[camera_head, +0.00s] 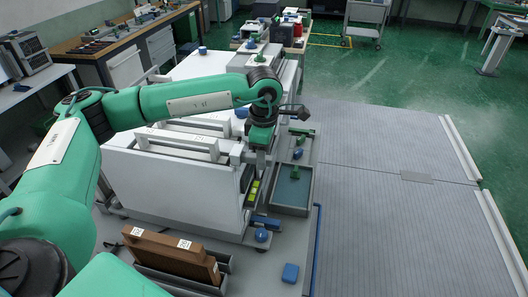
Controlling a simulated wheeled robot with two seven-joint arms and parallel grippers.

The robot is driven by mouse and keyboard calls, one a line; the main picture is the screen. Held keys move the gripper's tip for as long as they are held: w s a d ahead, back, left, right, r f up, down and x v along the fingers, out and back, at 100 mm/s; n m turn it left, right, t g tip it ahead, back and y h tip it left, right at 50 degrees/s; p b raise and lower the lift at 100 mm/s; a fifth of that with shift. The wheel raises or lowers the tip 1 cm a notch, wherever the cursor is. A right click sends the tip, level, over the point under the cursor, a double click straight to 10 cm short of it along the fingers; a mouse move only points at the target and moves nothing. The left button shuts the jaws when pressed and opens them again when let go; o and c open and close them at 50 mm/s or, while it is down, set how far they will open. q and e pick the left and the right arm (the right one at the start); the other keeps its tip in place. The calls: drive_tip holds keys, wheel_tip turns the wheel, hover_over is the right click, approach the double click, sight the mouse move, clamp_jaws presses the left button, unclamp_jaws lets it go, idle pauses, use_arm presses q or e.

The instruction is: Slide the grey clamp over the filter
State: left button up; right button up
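My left arm reaches from the left across a white box (170,190). My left gripper (252,160) points down at the box's right end, by a grey metal piece (238,150) that may be the clamp. I cannot tell whether the fingers touch it or how far they are apart. Pale grey bars (178,143) lie along the top of the box. No filter can be made out for sure; a brown block with white labels (170,252) sits in a grey holder at the front. My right gripper is not in view.
A blue block (290,273) and a blue knob (261,235) are near the front. Open grey floor (400,220) lies to the right.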

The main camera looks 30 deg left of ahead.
sight(249, 154)
use_arm(q)
clamp_jaws()
drive_tip(key=shift+s+a+f+b, duration=0.1)
drive_tip(key=shift+a+b, duration=0.25)
drive_tip(key=a+b, duration=0.1)
drive_tip(key=a, duration=0.2)
drive_tip(key=shift+s+b, duration=0.35)
drive_tip(key=shift+s, duration=0.05)
drive_tip(key=shift+c, duration=1)
unclamp_jaws()
drive_tip(key=shift+o, duration=1.4)
drive_tip(key=shift+a, duration=0.15)
